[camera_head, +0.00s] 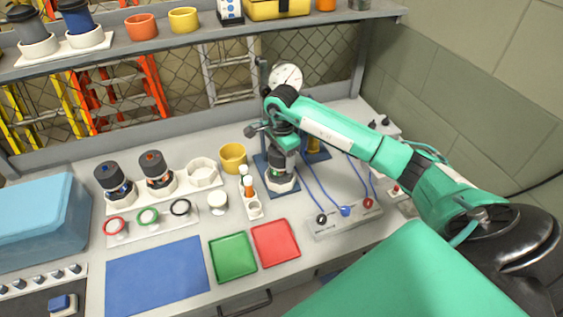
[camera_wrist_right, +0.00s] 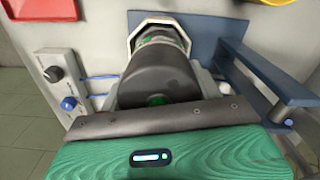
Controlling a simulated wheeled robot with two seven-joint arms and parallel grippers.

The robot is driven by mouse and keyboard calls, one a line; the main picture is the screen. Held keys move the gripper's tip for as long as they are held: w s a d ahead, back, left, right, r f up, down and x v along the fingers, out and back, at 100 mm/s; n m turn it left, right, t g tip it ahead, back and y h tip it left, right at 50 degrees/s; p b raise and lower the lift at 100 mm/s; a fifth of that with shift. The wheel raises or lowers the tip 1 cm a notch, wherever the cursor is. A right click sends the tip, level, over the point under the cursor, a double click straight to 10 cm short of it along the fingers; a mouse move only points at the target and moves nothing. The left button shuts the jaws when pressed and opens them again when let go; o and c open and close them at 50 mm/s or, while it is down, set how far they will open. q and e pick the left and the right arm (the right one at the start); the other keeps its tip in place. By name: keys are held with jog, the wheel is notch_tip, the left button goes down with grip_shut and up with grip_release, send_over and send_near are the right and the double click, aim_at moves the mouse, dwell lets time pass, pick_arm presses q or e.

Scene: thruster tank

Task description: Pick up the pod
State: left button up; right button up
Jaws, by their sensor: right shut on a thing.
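The pod is a dark grey cylinder with a green band. In the head view the pod (camera_head: 282,157) stands upright over a white hexagonal holder (camera_head: 281,184) on a blue base plate at the back of the bench. My right gripper (camera_head: 283,130) reaches over it from above and is shut on it. In the right wrist view the pod (camera_wrist_right: 158,75) fills the middle between the pale fingers, with the white hexagonal holder (camera_wrist_right: 160,25) beyond it. I cannot tell whether the pod is clear of the holder. My left gripper is not in view.
Two other dark pods (camera_head: 113,178) stand in a white rack at the left, beside an empty hexagonal place (camera_head: 202,173). A yellow cup (camera_head: 233,157) is close left of the holder. A cable panel (camera_head: 345,219) lies right. A dial gauge (camera_head: 286,77) stands behind. A shelf (camera_head: 205,40) runs above.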

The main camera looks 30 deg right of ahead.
notch_tip(320, 180, up, 11)
jog(key=b, duration=0.3)
jog(key=shift+f, duration=0.15)
notch_tip(320, 180, up, 8)
dwell(1.2)
